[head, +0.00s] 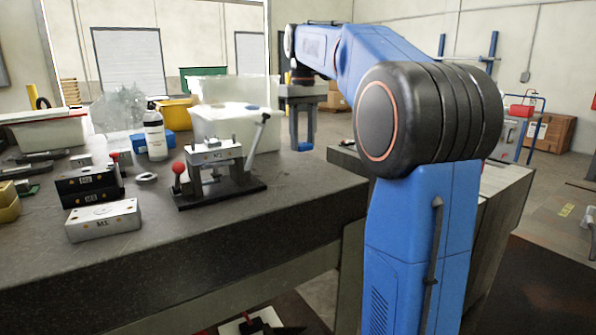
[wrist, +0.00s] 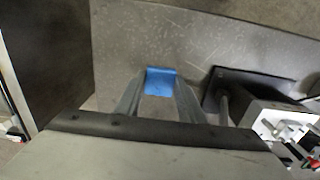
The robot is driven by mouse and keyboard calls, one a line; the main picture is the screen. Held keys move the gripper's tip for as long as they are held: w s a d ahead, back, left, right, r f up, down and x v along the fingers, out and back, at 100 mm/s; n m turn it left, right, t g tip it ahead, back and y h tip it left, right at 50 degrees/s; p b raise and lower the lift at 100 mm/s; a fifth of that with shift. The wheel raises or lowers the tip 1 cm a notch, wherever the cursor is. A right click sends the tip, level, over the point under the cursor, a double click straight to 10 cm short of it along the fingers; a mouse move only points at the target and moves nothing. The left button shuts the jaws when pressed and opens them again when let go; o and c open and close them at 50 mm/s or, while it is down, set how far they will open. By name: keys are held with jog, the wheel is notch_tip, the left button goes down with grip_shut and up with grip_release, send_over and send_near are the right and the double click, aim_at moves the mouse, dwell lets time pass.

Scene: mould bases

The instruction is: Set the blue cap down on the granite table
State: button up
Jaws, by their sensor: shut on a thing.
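My gripper (head: 302,146) is shut on the blue cap (head: 305,147), which sits between its fingertips and points down. In the wrist view the blue cap (wrist: 160,82) shows between the two grey fingers of my gripper (wrist: 160,84). The speckled grey granite table (head: 300,190) lies below, and its surface also fills the upper part of the wrist view (wrist: 130,45). The cap is near the table's right side, right of the clamp fixture. I cannot tell whether the cap touches the table or hangs just above it.
A clamp fixture (head: 215,165) on a black plate stands left of the cap; the plate also shows in the wrist view (wrist: 250,85). Bare granite surrounds the cap.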

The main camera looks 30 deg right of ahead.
aim_at(303, 178)
jog(key=shift+f, duration=4.25)
jog(key=shift+f, duration=0.1)
jog(key=o, duration=1.1)
notch_tip(303, 178, up, 12)
jog(key=shift+r, duration=0.15)
jog(key=shift+s, duration=0.1)
